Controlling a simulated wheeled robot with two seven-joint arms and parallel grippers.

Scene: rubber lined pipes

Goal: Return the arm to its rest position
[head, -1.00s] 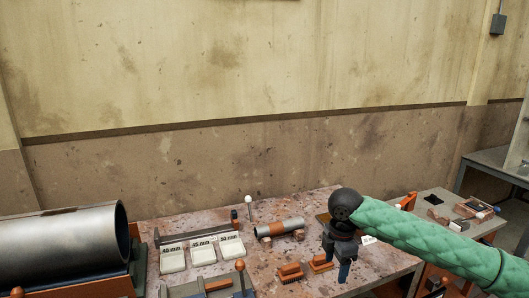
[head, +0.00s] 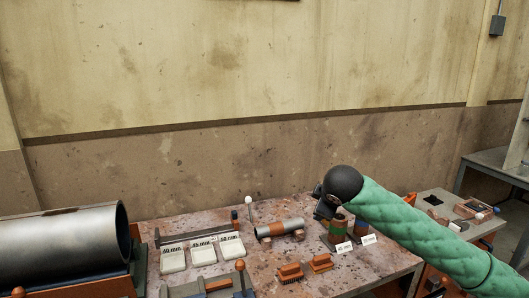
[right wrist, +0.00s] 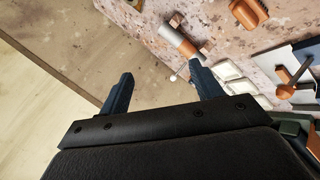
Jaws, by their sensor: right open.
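My right arm (head: 420,228), in a green padded sleeve, comes in from the right in the head view. Its black wrist sits above the right half of the workbench (head: 205,273). My right gripper (head: 322,208) shows only in part beside the wrist, near two cylindrical containers (head: 338,229). In the right wrist view the gripper (right wrist: 160,68) has its two dark fingers wide apart with nothing between them. The bench and a short pipe (right wrist: 180,38) show beyond the fingers. My left gripper is not in view.
A large metal pipe (head: 65,242) lies at the left. White trays (head: 203,252) marked in millimetres, a short pipe with an orange band (head: 280,229) and orange brushes (head: 290,272) are on the bench. A side table (head: 470,228) with small items stands at the right.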

